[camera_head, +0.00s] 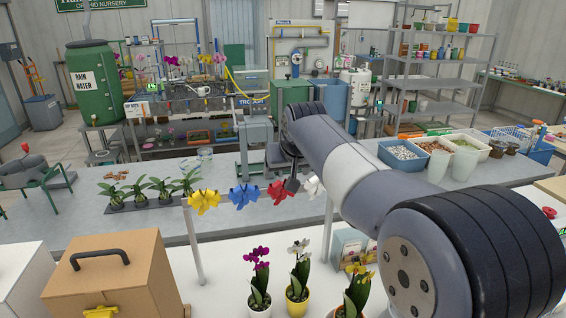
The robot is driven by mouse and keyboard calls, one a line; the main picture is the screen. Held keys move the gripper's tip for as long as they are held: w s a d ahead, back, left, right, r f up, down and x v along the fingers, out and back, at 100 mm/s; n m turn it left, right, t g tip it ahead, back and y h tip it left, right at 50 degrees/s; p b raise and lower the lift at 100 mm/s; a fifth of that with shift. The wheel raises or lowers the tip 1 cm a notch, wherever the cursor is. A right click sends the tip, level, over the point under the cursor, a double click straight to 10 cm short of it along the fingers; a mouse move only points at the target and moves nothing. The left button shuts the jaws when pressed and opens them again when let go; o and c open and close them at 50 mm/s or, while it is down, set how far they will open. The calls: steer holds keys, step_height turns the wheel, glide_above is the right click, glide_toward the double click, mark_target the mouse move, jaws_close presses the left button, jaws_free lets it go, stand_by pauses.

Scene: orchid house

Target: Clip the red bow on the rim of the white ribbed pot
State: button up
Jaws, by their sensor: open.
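A red bow (277,192) hangs in a row of bows, between a blue bow (244,195) and a white bow (312,184). My gripper (291,183) is open, with its dark fingertips at the right side of the red bow. I cannot tell whether it touches the bow or stands in front of or behind it. A white pot (259,302) with a purple orchid stands at the bottom middle on the white near table. It is the only white pot I make out there; ribs are too small to tell.
A yellow bow (203,201) hangs at the row's left end, by a thin post (192,240). A yellow pot (297,301) with a white orchid stands beside the white pot. My arm hides the near table's right side.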

mark_target(282, 184)
steer(key=shift+b+x, duration=0.9)
steer(key=shift+x, duration=1.9)
steer(key=shift+b+x, duration=0.3)
steer(key=shift+x, duration=2.15)
steer(key=shift+f, duration=0.25)
